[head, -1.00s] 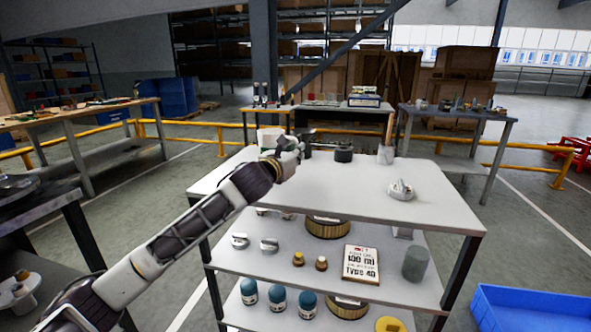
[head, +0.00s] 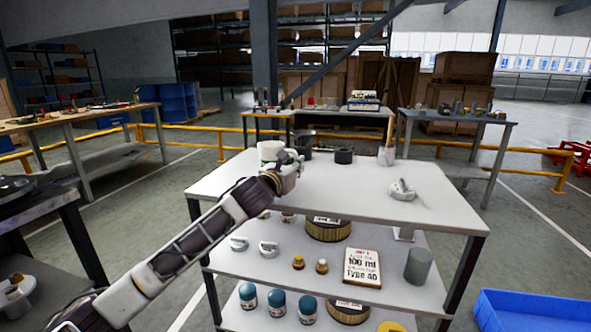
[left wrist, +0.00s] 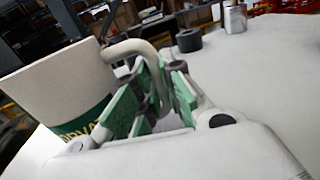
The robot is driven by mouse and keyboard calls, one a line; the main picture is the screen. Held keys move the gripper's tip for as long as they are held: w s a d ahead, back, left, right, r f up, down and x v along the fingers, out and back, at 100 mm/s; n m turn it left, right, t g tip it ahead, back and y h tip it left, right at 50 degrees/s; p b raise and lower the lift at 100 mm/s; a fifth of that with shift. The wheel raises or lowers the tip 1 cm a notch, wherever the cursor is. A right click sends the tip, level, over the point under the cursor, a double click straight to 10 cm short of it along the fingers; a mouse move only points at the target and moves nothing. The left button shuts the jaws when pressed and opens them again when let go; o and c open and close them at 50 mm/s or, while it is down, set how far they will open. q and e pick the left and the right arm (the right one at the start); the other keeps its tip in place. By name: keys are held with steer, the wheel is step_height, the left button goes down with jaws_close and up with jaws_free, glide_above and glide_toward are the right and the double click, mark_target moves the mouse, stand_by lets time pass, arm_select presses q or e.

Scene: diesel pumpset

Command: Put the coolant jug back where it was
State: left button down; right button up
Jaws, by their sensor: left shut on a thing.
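The coolant jug (left wrist: 55,90) is a white container with a green lettered band and a looped handle; it fills the left of the left wrist view. In the head view its pale top (head: 270,150) shows behind my left gripper (head: 292,160), at the back left of the white cart's top shelf (head: 340,205). In the left wrist view my left gripper (left wrist: 155,100) is shut on the jug's handle. The jug looks slightly tilted in that view; whether its base touches the shelf is hidden. My right gripper is not in view.
On the cart top stand a dark cup (head: 304,143), a black ring-shaped part (head: 343,156), a light canister (head: 386,156) and a white fitting (head: 401,190). The middle of the top is clear. A blue bin (head: 530,310) is on the floor at right.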

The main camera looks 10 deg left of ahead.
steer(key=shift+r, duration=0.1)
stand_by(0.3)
arm_select(q)
steer(key=c, duration=1.5)
jaws_free()
steer(key=shift+f, duration=0.15)
steer(key=shift+p+v, duration=1.3)
steer(key=shift+v, duration=4.4)
steer(key=shift+s+a, duration=0.1)
steer(key=shift+s, duration=0.25)
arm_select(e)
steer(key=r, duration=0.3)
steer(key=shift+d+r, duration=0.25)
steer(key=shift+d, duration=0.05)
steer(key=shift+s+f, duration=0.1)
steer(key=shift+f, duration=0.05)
